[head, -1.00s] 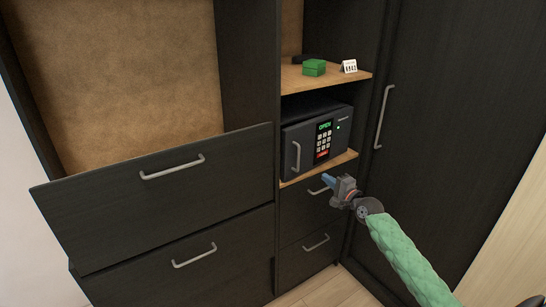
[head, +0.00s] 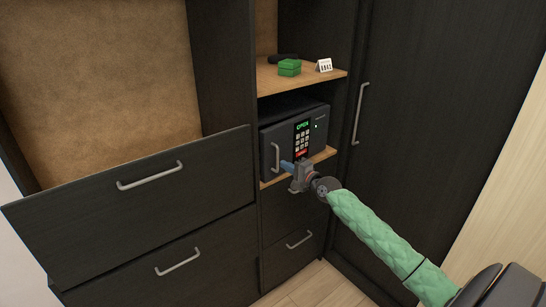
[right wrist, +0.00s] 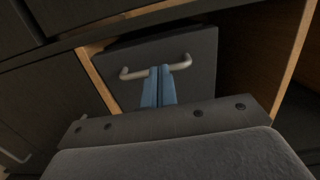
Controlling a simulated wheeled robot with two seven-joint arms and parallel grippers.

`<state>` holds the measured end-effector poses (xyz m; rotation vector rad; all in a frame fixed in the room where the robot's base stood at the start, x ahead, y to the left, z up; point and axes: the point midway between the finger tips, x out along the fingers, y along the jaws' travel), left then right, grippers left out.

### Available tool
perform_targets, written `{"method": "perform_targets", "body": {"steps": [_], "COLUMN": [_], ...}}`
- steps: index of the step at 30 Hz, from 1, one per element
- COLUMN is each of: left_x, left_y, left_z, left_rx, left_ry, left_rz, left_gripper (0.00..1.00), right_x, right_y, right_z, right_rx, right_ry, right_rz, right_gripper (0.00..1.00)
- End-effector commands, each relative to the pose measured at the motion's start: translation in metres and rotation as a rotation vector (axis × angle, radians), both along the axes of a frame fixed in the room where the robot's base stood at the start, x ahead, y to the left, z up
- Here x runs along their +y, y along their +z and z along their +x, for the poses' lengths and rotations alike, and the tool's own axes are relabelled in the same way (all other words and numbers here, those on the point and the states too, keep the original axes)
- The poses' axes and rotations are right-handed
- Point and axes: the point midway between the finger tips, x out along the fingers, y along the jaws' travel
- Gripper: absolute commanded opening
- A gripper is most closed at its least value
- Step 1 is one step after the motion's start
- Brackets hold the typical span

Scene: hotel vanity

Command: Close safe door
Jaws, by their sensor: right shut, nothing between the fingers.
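The safe (head: 315,124) is a dark box on a wooden shelf in the cabinet. Its front has a bar handle (head: 275,158) on the left and a keypad (head: 302,137) whose green display reads OPEN. The door looks nearly in line with the body; I cannot tell how wide any gap is. My right gripper (head: 286,165) is shut and empty, its blue fingertips beside the handle low on the door. In the right wrist view the blue fingers (right wrist: 158,86) overlap the handle (right wrist: 155,68); contact is unclear. My left gripper is not in view.
Drawers with bar handles lie below and to the left, the upper left drawer front (head: 130,185) sticking out. A tall dark door (head: 440,110) stands at the right.

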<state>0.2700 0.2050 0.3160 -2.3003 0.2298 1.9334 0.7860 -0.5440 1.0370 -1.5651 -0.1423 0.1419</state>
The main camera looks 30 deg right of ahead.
Motion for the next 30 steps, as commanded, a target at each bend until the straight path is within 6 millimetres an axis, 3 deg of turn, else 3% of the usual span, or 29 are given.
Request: {"method": "perform_targets", "body": {"steps": [15,30], "left_x": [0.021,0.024], "left_y": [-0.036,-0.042], "left_z": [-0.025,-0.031], "left_rx": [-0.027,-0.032], "left_ry": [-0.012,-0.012], "left_rz": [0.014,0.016], "left_gripper": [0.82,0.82], "right_x": [0.011,0.013], "right_y": [0.003,0.000], "right_z": [0.061,0.072], "right_rx": [-0.001,0.000], "right_ry": [0.001,0.001], "right_rz": [-0.001,-0.001], "right_gripper": [0.00,0.00]}}
